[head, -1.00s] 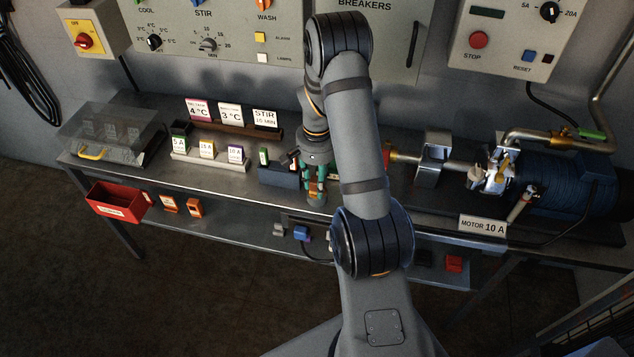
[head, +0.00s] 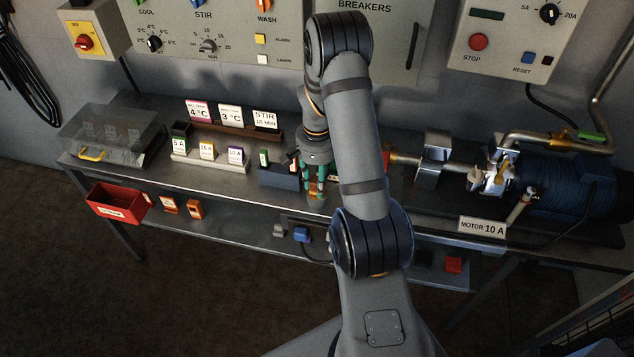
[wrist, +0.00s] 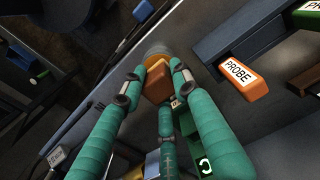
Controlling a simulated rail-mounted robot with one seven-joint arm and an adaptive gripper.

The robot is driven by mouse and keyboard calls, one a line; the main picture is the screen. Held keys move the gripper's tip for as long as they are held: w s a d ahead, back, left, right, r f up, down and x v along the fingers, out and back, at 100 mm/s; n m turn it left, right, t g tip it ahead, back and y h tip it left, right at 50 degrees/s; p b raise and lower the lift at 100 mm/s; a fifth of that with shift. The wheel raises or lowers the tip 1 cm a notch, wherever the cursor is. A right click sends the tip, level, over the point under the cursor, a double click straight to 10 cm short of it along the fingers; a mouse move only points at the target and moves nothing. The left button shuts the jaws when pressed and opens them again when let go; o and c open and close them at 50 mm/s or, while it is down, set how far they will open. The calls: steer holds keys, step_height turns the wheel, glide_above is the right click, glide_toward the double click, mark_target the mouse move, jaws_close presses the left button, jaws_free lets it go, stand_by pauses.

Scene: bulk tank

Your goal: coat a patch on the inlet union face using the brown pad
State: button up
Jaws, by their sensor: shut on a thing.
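My gripper (wrist: 154,86) is shut on a brown pad (wrist: 157,80), a small block between the teal fingertips in the wrist view. A round tan-and-grey piece (wrist: 157,53) shows just beyond the pad; I cannot tell whether it is the inlet union or whether the pad touches it. In the head view my gripper (head: 316,193) points down at the bench's front edge, right of a dark blue block. My arm hides part of the bench there.
An orange PROBE tag (wrist: 242,78) is right of the fingers in the wrist view. In the head view a red bin (head: 117,202) is at left, and a blue motor (head: 565,184) with pipework is at right. A dark blue block (head: 279,177) stands close left of my gripper.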

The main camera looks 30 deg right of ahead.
steer(key=shift+r+p, duration=2.05)
steer(key=shift+r, duration=1.15)
